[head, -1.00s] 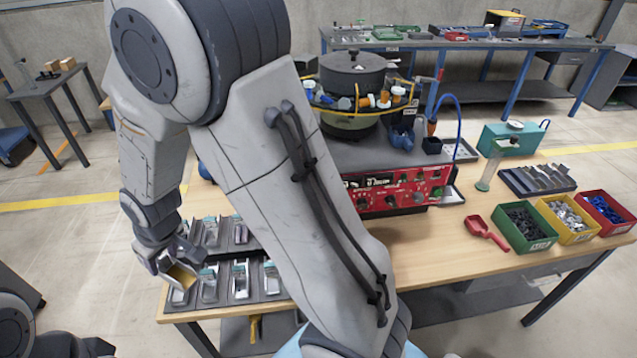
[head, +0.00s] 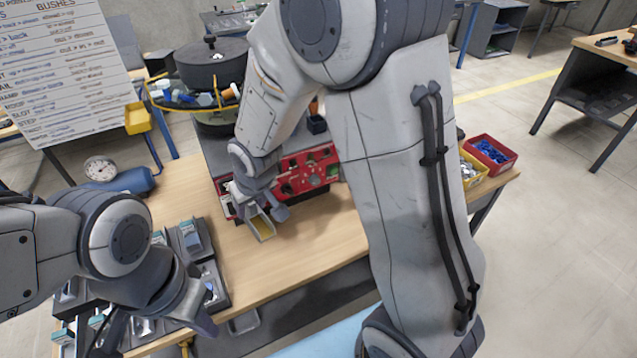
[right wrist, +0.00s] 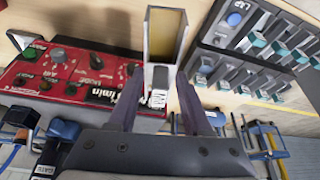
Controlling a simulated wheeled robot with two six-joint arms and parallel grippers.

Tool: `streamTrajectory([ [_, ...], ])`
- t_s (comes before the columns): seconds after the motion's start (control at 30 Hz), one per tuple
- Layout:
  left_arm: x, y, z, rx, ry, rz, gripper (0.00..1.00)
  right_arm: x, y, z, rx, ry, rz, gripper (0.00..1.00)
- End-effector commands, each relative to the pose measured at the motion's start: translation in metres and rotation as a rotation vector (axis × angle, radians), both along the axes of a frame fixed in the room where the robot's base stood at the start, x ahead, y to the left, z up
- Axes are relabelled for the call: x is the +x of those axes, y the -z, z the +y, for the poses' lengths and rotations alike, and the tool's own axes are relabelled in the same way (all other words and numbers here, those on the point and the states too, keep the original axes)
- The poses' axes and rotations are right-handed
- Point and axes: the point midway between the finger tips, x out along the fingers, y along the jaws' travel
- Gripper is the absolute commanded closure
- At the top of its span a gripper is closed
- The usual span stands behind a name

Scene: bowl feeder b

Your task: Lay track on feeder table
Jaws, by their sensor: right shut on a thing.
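The track (head: 262,226), a short grey channel with a yellow inside, is in my right gripper (head: 258,207). It is above the wooden table near the front of the feeder's red control panel (head: 308,172). In the right wrist view the track (right wrist: 165,32) points away from the fingers, which close around its grey stem. The feeder bowl (head: 212,62) is dark and round, behind my right arm. The feeder table (head: 305,232) has bare wood in front of the panel. My left gripper (head: 155,325) is open and empty over the dark trays at lower left.
A red bin (head: 488,153) and a yellow bin are at the right. My right arm hides much of the table's right side.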

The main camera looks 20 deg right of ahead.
Motion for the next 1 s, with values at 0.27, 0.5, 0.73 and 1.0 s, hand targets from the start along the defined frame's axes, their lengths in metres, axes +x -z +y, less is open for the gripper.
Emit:
streamTrajectory([
  [0.27, 0.0, 0.045, 0.0, 0.0, 0.0, 0.0, 1.0, 0.008, 0.037, -0.041, -0.002, 0.333, -0.005, 1.0],
  [0.5, 0.0, 0.11, 0.0, 0.0, 0.0, 0.0, 1.0, 0.011, 0.082, -0.126, -0.002, 0.962, -0.006, 1.0],
  [0.73, 0.0, 0.154, 0.0, 0.0, 0.0, 0.0, 1.0, 0.0, 0.098, -0.208, 0.002, 1.547, -0.005, 1.0],
  [1.0, 0.0, 0.16, 0.0, 0.0, 0.0, 0.0, 1.0, -0.002, 0.101, -0.223, 0.0, 1.747, -0.001, 1.0],
])
